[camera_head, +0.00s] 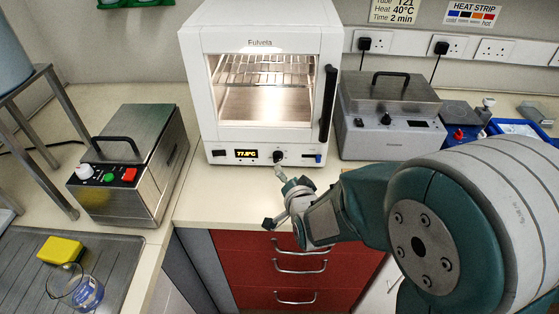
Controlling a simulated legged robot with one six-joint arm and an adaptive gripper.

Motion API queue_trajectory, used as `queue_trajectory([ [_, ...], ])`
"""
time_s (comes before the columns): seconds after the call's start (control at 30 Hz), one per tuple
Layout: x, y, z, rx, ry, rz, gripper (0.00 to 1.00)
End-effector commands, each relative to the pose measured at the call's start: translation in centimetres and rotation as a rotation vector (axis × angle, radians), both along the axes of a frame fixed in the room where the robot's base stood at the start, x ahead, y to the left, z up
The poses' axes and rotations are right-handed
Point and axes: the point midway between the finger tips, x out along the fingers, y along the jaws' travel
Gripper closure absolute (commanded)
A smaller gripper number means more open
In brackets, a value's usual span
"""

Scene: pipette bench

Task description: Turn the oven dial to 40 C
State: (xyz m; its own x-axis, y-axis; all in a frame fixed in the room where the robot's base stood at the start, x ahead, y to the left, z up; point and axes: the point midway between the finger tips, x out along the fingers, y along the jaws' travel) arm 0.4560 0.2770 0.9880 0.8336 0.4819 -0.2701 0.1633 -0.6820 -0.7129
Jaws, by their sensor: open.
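The white oven (261,75) stands at the back centre of the bench, with a lit chamber and wire racks behind its glass door. Its black dial (279,157) is on the lower front panel, right of the small yellow display (245,154). The display digits are too small to read surely, perhaps 77 °C. My gripper (276,198) is open and empty, in front of the oven and just below the dial. Its upper finger is close under the dial; I cannot tell whether it touches. The dial is in plain view, but its pointer position is too small to tell.
A steel-lidded bath (391,120) stands close right of the oven; a steel box with buttons (134,165) is left. The black door handle (328,103) juts at the oven's right. A wall note (394,11) reads "Heat 40°C". Red drawers (265,242) lie below the bench edge.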

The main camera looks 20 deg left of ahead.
Motion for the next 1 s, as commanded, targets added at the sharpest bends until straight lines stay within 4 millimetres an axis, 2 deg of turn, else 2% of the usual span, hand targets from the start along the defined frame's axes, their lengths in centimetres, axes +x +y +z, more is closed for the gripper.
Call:
queue_trajectory([
  [0.2, 3.5, 1.9, -1.2, 0.001, 0.000, 0.000, 0.26],
  [0.4, 5.9, 3.3, -1.9, 0.002, 0.000, -0.001, 0.26],
  [0.57, 6.6, 3.8, -2.1, 0.002, 0.000, -0.001, 0.26],
  [0.8, 6.7, 3.8, -2.1, 0.002, 0.000, -0.001, 0.26],
  [0.83, 6.7, 3.8, -2.1, 0.002, 0.000, -0.001, 0.35],
  [0.87, 6.7, 3.8, -2.1, 0.002, 0.000, -0.001, 0.48],
  [0.9, 6.7, 3.8, -2.1, 0.002, 0.000, -0.001, 0.66],
  [0.97, 6.7, 3.8, -2.1, 0.002, 0.000, -0.001, 0.93],
  [1.0, 6.7, 3.8, -2.1, 0.002, 0.000, -0.001, 1.00],
])
